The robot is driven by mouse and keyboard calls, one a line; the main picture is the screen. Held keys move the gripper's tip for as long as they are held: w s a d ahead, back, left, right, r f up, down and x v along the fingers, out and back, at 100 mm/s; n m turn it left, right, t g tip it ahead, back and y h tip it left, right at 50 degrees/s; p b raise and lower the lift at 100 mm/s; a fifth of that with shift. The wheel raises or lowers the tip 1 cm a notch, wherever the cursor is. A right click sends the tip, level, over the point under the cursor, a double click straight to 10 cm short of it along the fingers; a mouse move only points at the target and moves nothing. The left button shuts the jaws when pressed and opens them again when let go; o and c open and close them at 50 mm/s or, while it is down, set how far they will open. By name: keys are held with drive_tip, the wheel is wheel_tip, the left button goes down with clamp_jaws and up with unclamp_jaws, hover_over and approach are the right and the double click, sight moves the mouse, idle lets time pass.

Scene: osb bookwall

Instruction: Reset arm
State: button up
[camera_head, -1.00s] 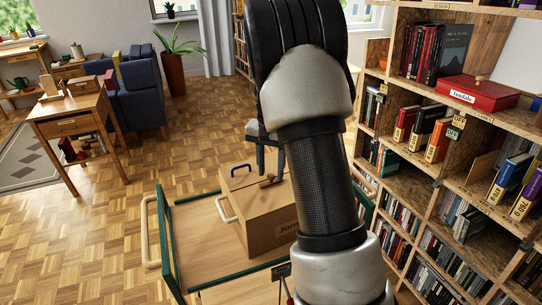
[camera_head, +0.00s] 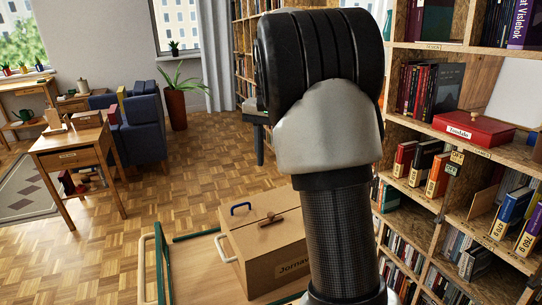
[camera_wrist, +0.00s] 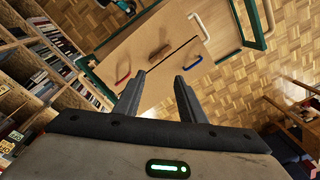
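My gripper (camera_wrist: 160,92) shows in the wrist view with its two dark fingers apart and nothing between them. It is above the cardboard-coloured box (camera_wrist: 150,38), apart from it as far as I can tell. In the head view my arm is raised in the middle, and a dark part of the gripper (camera_head: 259,140) shows behind it.
An OSB bookcase (camera_head: 436,128) full of books stands close on the right, with a red box (camera_head: 474,128) on a shelf. A small wooden table (camera_head: 70,158) and a blue armchair (camera_head: 140,135) stand at the left. The parquet floor between is clear.

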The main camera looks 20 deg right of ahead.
idle(0.4)
drive_tip(key=s+a+r+n+t+p, duration=0.1)
drive_tip(key=s+a+r+n+t, duration=0.2)
drive_tip(key=s, duration=0.7)
drive_tip(key=s+a+r+n+t, duration=0.1)
drive_tip(key=s+a+r+n, duration=0.2)
drive_tip(key=s+a+r, duration=0.45)
drive_tip(key=s+f+n+t, duration=0.1)
drive_tip(key=s+f+n, duration=0.1)
drive_tip(key=s+f, duration=0.4)
drive_tip(key=s, duration=0.3)
drive_tip(key=shift+s+t, duration=0.2)
drive_tip(key=shift+t, duration=0.1)
